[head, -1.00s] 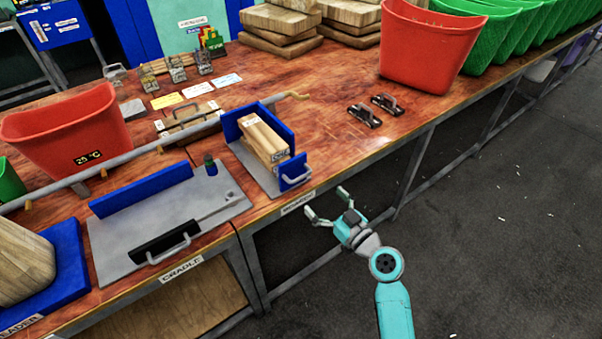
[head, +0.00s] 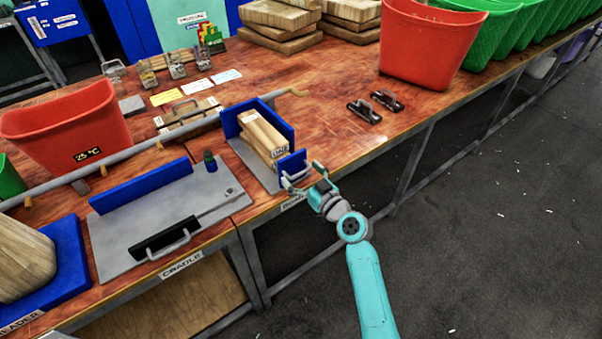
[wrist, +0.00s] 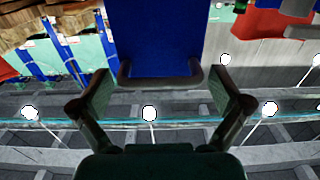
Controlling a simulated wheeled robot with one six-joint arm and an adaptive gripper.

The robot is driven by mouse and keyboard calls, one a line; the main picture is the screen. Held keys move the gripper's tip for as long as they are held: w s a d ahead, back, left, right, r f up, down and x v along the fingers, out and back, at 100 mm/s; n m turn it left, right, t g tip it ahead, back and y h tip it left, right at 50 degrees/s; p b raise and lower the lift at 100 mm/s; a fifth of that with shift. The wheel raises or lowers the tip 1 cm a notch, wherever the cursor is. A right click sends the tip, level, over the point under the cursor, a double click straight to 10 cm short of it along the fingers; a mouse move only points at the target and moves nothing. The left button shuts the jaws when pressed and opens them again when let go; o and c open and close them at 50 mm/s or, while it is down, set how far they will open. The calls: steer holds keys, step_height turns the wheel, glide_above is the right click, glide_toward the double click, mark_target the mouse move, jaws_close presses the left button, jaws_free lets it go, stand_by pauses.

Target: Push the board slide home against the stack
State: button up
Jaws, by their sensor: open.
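The board slide (head: 291,163) is a small upright blue plate with a grey handle, at the near end of a grey-based press with blue walls (head: 284,127). The stack (head: 262,132) of pale wooden boards lies in this press, just behind the slide. I cannot tell whether slide and stack touch. My gripper (head: 302,174) is open at the slide's handle, its fingers to either side. In the wrist view, the blue slide (wrist: 155,35) and its grey handle (wrist: 160,81) are ahead between the open fingers (wrist: 162,92), which do not close on the handle.
The cradle plate (head: 205,216) with a black handled block (head: 165,240) is left of the press. Two black handled tools (head: 364,111) and a red bin (head: 430,45) stand to the right. A grey pipe (head: 120,157) runs along behind.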

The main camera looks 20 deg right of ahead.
mark_target(294, 166)
steer(key=shift+c, duration=0.3)
steer(key=c, duration=0.8)
steer(key=shift+x, duration=1.95)
steer(key=o, duration=0.9)
steer(key=shift+c, duration=0.2)
